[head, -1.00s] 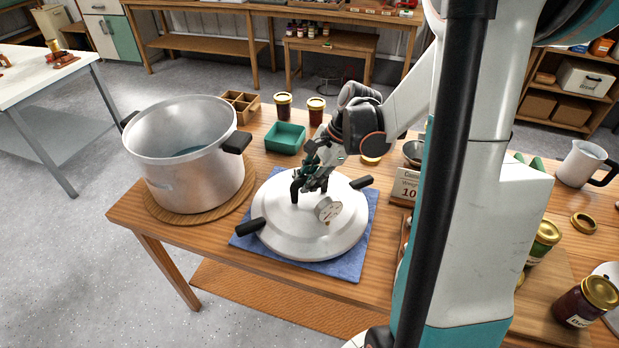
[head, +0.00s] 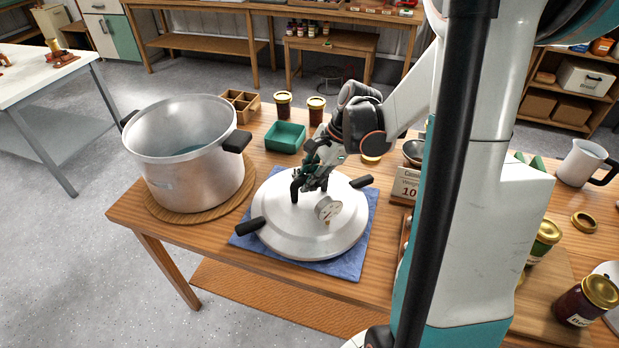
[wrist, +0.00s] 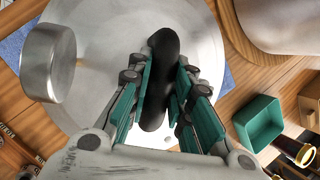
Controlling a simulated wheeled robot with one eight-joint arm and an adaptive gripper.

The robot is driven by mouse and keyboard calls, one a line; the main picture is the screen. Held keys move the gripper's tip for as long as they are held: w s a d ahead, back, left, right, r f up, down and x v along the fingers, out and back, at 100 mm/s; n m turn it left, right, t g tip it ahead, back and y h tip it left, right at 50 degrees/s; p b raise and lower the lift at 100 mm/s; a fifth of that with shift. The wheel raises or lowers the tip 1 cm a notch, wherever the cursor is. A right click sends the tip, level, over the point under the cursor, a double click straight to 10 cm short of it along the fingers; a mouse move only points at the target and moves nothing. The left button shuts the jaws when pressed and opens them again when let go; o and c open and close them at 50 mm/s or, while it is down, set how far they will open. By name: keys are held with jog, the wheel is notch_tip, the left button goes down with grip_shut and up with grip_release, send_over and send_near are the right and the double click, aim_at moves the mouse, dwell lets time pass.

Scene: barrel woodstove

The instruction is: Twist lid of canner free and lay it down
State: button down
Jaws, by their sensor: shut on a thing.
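The canner lid (head: 290,240) is a silver disc with black side handles and a round gauge (head: 328,208). It lies flat on a blue cloth (head: 352,262) on the wooden table, apart from the pot. The open canner pot (head: 165,172) stands on a round wooden board to the left, with something bluish inside. My gripper (head: 308,184) is over the lid's middle. In the wrist view my gripper (wrist: 160,95) has its fingers shut on the black centre handle (wrist: 163,50) of the lid (wrist: 105,30).
A green tray (head: 286,137), a wooden divided box (head: 240,105) and two dark jars (head: 283,105) stand behind the lid. A sign (head: 406,186) reading 10 stands to its right. More jars (head: 584,300) stand at the right.

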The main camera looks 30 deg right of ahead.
jog(key=shift+f+b, duration=0.75)
jog(key=shift+f, duration=0.2)
dwell(0.4)
jog(key=c, duration=1.4)
grip_release()
jog(key=shift+o, duration=0.2)
jog(key=shift+r, duration=0.1)
jog(key=v, duration=1.2)
